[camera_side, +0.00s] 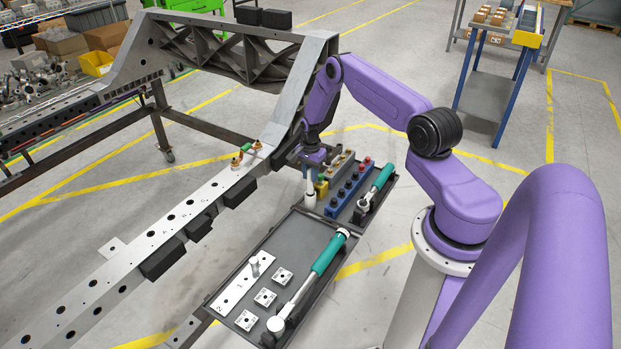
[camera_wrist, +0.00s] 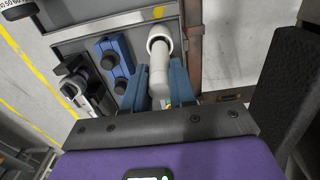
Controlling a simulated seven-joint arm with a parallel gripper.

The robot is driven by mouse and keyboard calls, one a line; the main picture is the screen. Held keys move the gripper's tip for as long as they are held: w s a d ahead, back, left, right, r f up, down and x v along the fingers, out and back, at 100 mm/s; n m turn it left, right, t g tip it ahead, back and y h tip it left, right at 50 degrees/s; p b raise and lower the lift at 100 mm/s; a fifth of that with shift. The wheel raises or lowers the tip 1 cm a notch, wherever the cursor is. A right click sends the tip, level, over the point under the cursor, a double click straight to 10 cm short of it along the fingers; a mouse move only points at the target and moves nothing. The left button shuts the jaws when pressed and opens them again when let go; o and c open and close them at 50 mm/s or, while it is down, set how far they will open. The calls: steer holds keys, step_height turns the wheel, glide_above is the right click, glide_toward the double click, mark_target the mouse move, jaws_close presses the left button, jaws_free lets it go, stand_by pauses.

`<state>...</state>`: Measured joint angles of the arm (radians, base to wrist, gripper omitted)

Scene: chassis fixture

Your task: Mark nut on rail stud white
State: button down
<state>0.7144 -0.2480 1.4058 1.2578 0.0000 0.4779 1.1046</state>
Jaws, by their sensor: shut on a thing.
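My gripper (camera_side: 311,166) is over the far tool tray, shut on a white marker (camera_side: 310,188), which points down. In the wrist view, my blue fingers (camera_wrist: 163,84) close on both sides of the white marker (camera_wrist: 158,66). Its far end has a wider round white part; I cannot tell whether this is a cap or a holder. The long grey rail (camera_side: 150,240) runs diagonally at left. I cannot make out the nut and stud there.
The far tray holds a blue socket rack (camera_side: 345,192), a yellow item (camera_side: 321,187) and a green-handled ratchet (camera_side: 378,183). The near tray (camera_side: 290,230) holds a torque wrench (camera_side: 318,268), a numbered plate (camera_side: 240,285) and several small square plates (camera_side: 265,297). A floor gap separates rail and trays.

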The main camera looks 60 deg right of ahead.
steer(key=shift+r, duration=2.1)
steer(key=w+a+r+t, duration=0.4)
steer(key=w+a+r, duration=1)
steer(key=w+r, duration=0.1)
steer(key=shift+w+t, duration=0.3)
steer(key=shift+w, duration=0.25)
steer(key=shift+f, duration=0.4)
steer(key=shift+s+a+f, duration=0.1)
steer(key=shift+a, duration=0.45)
stand_by(0.4)
steer(key=shift+d+f, duration=0.1)
steer(key=shift+d, duration=0.5)
stand_by(0.4)
